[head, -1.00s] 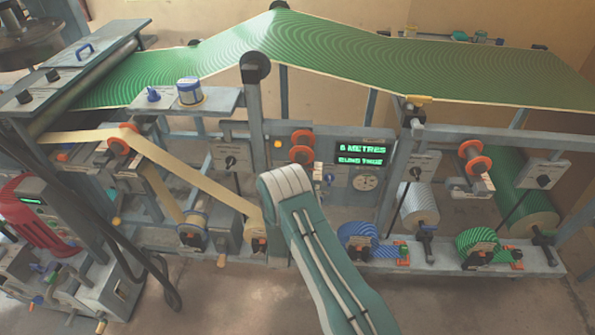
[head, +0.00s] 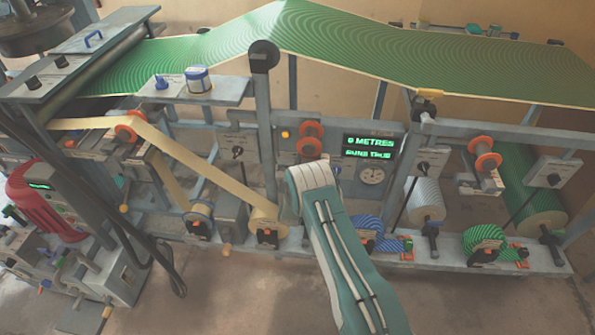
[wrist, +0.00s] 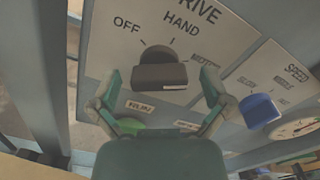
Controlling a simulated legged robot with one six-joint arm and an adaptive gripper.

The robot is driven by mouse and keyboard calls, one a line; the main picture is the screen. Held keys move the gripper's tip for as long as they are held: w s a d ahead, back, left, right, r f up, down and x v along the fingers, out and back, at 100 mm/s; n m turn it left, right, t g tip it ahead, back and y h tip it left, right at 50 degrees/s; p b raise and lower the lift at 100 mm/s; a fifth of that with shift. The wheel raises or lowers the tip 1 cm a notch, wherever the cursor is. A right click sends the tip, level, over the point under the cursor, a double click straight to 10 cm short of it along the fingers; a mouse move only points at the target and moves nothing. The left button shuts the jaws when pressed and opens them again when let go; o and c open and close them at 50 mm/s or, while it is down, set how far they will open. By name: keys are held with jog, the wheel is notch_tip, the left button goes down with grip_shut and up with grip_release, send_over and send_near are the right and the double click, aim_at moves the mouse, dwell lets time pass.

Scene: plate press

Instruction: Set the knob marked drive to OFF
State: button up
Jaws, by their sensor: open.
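In the wrist view a pale panel marked DRIVE carries a black knob (wrist: 160,72) with a bar-shaped grip. OFF, HAND and a partly blocked MOTOR label stand around it. I cannot tell for sure which mark the knob points to. My gripper (wrist: 162,84) is open, with one green-grey finger to the left of the knob and one to the right. Whether either finger touches it is unclear. In the head view my arm hides the gripper and the drive knob.
A blue SPEED knob (wrist: 259,110) and a round dial (wrist: 298,123) sit to the right of the drive knob. A green button (wrist: 145,127) lies below it, partly hidden. In the head view a green display (head: 369,148), a grey post (head: 264,130) and orange spools (head: 310,138) surround my arm.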

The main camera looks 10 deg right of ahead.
jog(key=shift+a, duration=0.25)
jog(key=shift+c, duration=1.2)
jog(key=shift+d, duration=0.2)
jog(key=c, duration=0.9)
